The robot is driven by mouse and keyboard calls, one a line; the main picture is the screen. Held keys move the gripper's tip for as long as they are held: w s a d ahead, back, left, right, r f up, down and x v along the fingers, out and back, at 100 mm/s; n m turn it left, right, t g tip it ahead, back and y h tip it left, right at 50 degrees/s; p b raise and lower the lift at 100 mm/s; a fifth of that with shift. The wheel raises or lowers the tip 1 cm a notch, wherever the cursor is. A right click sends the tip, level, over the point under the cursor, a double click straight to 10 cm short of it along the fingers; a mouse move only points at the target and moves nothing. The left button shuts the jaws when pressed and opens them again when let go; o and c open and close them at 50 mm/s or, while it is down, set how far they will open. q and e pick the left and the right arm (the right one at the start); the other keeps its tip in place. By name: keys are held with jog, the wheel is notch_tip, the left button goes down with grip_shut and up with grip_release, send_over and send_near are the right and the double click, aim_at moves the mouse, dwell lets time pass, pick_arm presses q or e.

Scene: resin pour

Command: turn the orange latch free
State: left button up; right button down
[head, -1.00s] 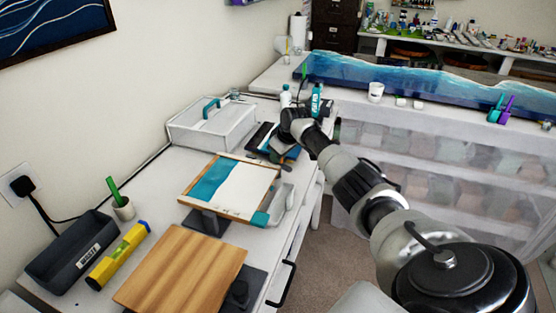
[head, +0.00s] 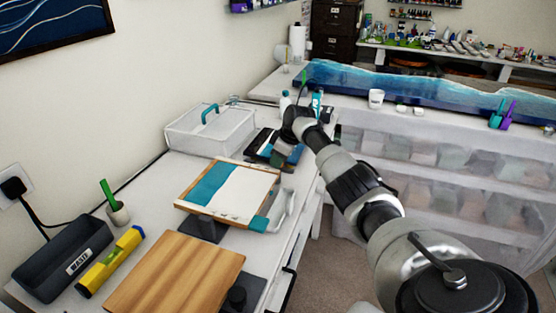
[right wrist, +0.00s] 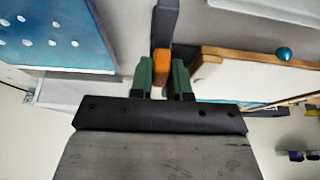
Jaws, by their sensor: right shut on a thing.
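The orange latch (right wrist: 161,60) shows in the right wrist view as a small orange block at the end of a dark bar (right wrist: 165,24). My right gripper (right wrist: 163,76) has its green fingers on either side of the orange block and is shut on it. In the head view, my right gripper (head: 284,153) is at the far part of the white bench, beyond the teal-and-white framed panel (head: 236,190). The latch is too small and covered to make out there. My left gripper is not in view.
A wooden board (head: 175,275), a yellow level (head: 110,262) and a dark waste bin (head: 62,260) are nearer. A long blue resin slab (head: 420,90) lies at the back right.

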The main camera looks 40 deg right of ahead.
aim_at(290, 169)
jog(key=c, duration=1.1)
grip_release()
jog(key=shift+r, duration=0.1)
jog(key=b+v, duration=0.1)
jog(key=v, duration=0.9)
jog(key=shift+s+d+r, duration=0.1)
jog(key=shift+s+r, duration=0.1)
jog(key=shift+r, duration=0.05)
